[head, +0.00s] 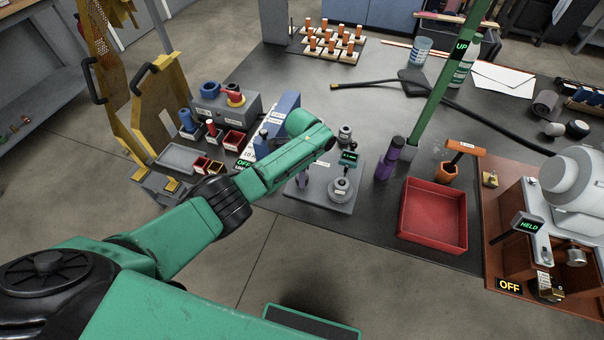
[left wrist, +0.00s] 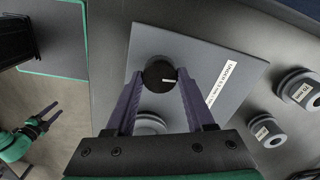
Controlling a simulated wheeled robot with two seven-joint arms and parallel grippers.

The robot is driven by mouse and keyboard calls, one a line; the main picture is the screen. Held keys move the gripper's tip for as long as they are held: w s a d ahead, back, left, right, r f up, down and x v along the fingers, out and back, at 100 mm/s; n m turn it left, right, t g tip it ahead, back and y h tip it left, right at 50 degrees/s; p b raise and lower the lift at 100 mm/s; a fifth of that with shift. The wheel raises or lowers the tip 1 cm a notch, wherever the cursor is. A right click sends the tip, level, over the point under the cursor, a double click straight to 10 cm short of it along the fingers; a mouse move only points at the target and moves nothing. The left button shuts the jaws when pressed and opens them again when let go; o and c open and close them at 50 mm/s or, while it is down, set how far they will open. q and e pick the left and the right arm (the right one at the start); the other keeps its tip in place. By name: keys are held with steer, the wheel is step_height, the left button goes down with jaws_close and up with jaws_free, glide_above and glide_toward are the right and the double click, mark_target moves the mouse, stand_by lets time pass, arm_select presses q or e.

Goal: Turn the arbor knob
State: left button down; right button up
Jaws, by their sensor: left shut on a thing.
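My left gripper (head: 304,181) reaches down over a grey plate (head: 330,205) at the front edge of the dark bench. In the left wrist view its two purple fingers (left wrist: 162,88) are shut on a round black knob (left wrist: 159,75), one finger on each side. I take this for the arbor knob. The knob has a small label, and a long printed label lies on the plate beside it. In the head view my arm hides the knob. My right gripper (left wrist: 57,107) shows small at the left of the left wrist view, its fingers apart and empty.
A round grey piece (head: 342,189) and a small display (head: 349,157) stand right of the gripper. A purple bottle-like piece (head: 390,158), a red tray (head: 433,215) and a green post (head: 448,75) stand further right. Small bins (head: 233,140) are at left.

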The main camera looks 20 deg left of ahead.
arm_select(q)
steer(key=shift+r+m, duration=0.1)
steer(key=shift+m, duration=0.4)
steer(key=shift+c, duration=1.3)
jaws_free()
step_height(320, 180, up, 6)
steer(key=shift+w+r+p, duration=0.1)
steer(key=shift+p, duration=0.65)
step_height(320, 180, up, 8)
steer(key=shift+r, duration=0.15)
